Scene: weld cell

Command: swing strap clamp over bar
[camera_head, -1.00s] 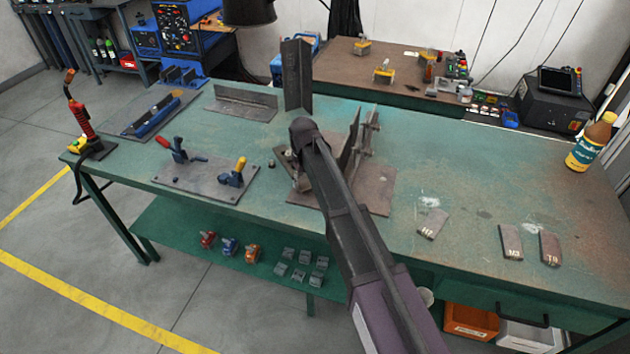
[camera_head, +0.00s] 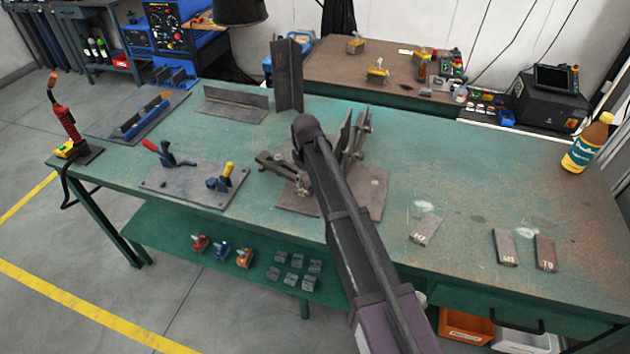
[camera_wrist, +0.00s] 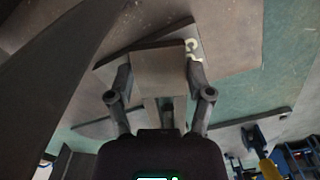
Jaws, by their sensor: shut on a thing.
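My gripper (camera_wrist: 160,77) has its two fingers on either side of a flat grey-brown metal piece (camera_wrist: 158,62), which looks like the strap clamp, and is shut on it. In the head view my arm comes down over the fixture plate (camera_head: 372,190) and hides the fingers and most of the grip. A grey bar-like piece (camera_head: 274,163) sticks out to the left of my wrist, low over the plate. Upright metal plates and a clamp post (camera_head: 357,132) stand just right of my wrist. A dark bar (camera_wrist: 181,38) lies behind the held piece; whether they touch is unclear.
A plate with toggle clamps (camera_head: 190,180) lies left on the green bench (camera_head: 440,165). A tall angle piece (camera_head: 287,75) stands behind the fixture. Marked metal tags (camera_head: 505,247) lie to the right, near a bottle (camera_head: 587,143). The bench's right middle is mostly clear.

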